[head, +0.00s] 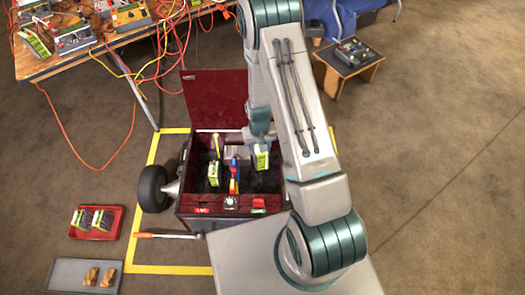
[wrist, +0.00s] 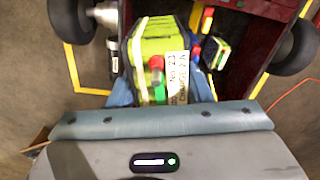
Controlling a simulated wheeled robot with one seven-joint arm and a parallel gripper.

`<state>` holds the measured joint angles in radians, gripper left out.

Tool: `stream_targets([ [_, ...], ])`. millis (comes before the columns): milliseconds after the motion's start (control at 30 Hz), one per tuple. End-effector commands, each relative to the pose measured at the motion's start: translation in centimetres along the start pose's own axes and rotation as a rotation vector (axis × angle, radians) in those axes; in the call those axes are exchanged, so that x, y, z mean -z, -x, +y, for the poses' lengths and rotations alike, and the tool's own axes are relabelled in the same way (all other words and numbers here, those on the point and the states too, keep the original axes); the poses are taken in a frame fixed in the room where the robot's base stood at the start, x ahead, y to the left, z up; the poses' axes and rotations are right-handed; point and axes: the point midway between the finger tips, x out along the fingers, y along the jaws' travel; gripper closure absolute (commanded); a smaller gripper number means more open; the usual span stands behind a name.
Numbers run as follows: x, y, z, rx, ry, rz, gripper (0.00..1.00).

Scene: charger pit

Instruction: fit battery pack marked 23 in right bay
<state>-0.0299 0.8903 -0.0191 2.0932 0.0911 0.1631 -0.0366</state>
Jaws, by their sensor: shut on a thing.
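My gripper (head: 261,141) is shut on a lime-green and black battery pack (head: 261,160), above the right side of an open dark red wheeled box (head: 187,206). In the wrist view the pack (wrist: 150,48) sits between the blue-grey fingers (wrist: 160,92), and its white label reads No. 23. The right bay (head: 266,183) is a dark space under the held pack; I cannot tell whether the pack touches its floor. Another green pack (head: 216,172) stands in the left part of the box and also shows in the wrist view (wrist: 213,54).
A red, yellow and blue upright part (head: 234,174) stands mid-box, with a knob (head: 231,203) and red switch (head: 258,206) at the front. The red lid (head: 212,98) stands open behind. A red tray of packs (head: 110,223) and a grey tray (head: 62,275) lie left.

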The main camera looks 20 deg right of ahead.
Motion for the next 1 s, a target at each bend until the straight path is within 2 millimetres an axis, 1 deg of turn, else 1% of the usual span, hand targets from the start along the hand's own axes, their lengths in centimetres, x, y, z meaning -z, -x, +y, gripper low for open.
stream_targets([
  [33, 0.7, -1.4, -0.2, 0.001, -0.009, 0.003, 1.0],
  [300, 3.2, -4.2, -0.7, 0.002, -0.063, -0.002, 1.0],
  [700, 6.8, -7.8, -0.6, 0.004, -0.151, -0.013, 1.0],
  [1000, 9.1, -9.6, -0.1, 0.006, -0.214, -0.02, 1.0],
])
